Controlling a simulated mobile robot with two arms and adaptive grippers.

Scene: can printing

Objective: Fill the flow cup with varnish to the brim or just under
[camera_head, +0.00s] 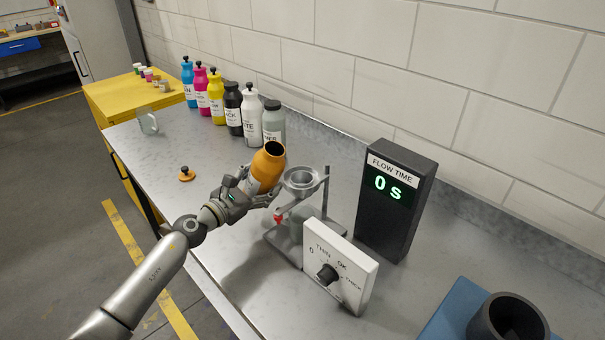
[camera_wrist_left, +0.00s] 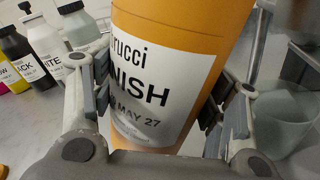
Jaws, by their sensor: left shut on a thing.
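My left gripper (camera_head: 256,196) is shut on an orange varnish bottle (camera_head: 267,165). The bottle is uncapped, its dark mouth open, and it tilts slightly right. In the left wrist view the bottle (camera_wrist_left: 165,80) fills the middle between the fingers, its label partly reading "NISH". The flow cup (camera_head: 301,181) is a grey metal cup on a stand (camera_head: 326,200), just right of the bottle and apart from its mouth. Its fill level cannot be told. An orange cap with a black knob (camera_head: 186,174) lies on the table. My right gripper is not in view.
A black display (camera_head: 395,200) reads "FLOW TIME 0 s". A white dial panel (camera_head: 340,268) stands in front of the stand. Several ink bottles (camera_head: 233,108) line the wall side. A dark cylinder (camera_head: 508,318) sits on a blue mat (camera_head: 449,318). The table's left front is mostly clear.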

